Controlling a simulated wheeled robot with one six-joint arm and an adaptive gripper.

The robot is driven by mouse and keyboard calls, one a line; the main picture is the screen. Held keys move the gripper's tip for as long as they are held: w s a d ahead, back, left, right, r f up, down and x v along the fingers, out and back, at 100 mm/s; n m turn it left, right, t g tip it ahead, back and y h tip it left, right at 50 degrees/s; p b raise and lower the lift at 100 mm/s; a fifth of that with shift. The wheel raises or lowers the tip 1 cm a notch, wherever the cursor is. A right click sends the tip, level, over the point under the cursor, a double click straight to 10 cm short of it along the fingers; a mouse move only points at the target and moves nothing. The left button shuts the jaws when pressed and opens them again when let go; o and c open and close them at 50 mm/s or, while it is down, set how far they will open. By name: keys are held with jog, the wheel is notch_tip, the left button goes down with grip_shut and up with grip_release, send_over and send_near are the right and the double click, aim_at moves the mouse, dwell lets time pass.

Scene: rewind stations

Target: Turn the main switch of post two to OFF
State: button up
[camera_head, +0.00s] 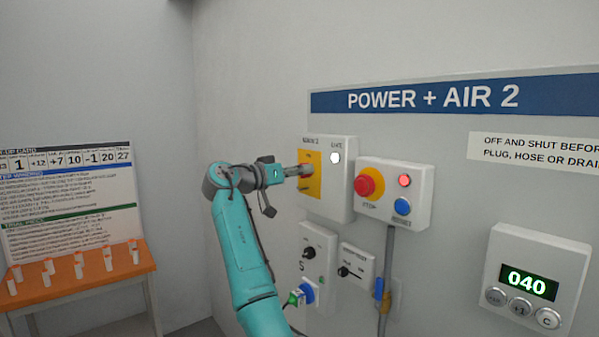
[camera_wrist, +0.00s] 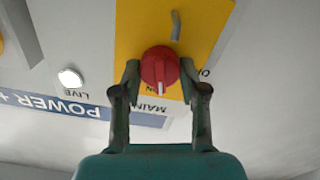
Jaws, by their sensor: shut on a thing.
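The main switch is a red round knob (camera_wrist: 160,68) on a yellow plate (camera_wrist: 205,30) in the wrist view, which shows the panel upside down. The knob's white mark points down in the picture, towards the lettering beside MAIN. My gripper (camera_wrist: 160,75) has its two fingers on either side of the knob, shut on it. In the head view my gripper (camera_head: 301,171) is at the yellow plate (camera_head: 313,190) of the white switch box (camera_head: 338,190), under the POWER + AIR 2 sign (camera_head: 430,97). The gripper largely hides the knob there.
A pale LIVE lamp (camera_head: 335,157) is on the same box. To its right is a box (camera_head: 420,190) with a red stop button (camera_head: 369,182). Below are smaller dials and a blue valve (camera_head: 307,292). An orange table (camera_head: 90,285) stands at left.

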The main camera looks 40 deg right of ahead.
jog(key=n, duration=1.3)
jog(key=shift+w+f, duration=0.1)
jog(key=shift+n, duration=0.3)
dwell(0.3)
jog(key=o, duration=1.1)
jog(key=shift+o, duration=0.2)
jog(key=shift+f, duration=0.1)
